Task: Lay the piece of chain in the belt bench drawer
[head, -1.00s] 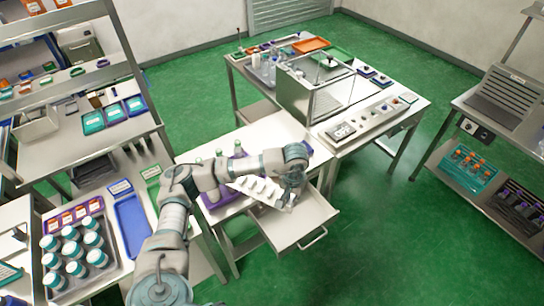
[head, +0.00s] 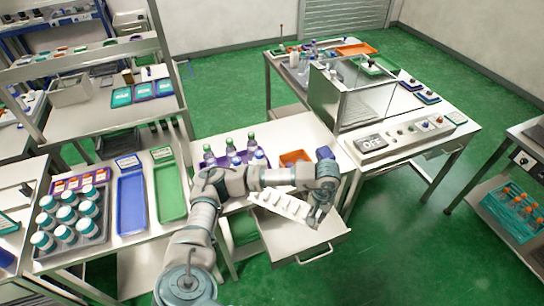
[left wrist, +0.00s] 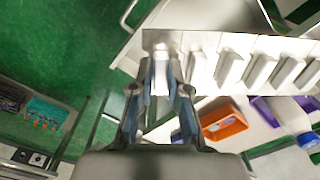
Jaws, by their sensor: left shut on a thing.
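The piece of chain (head: 278,203) is a pale strip with several raised blocks. My left gripper (head: 318,216) is shut on its right end in the head view. In the left wrist view the chain (left wrist: 232,62) runs off to the right from between the fingertips (left wrist: 160,88). The belt bench drawer (head: 290,240) is pulled open, with its handle at the front. The chain is held above the drawer's back part and the bench's front edge; the exact height is unclear. The gripper hides part of the drawer. My right gripper is not in view.
An orange bin (head: 295,158) and a purple tray holding several bottles (head: 232,152) stand on the bench behind my arm. A control panel (head: 405,140) is on the table at right. Green floor (head: 420,240) lies open right of the drawer.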

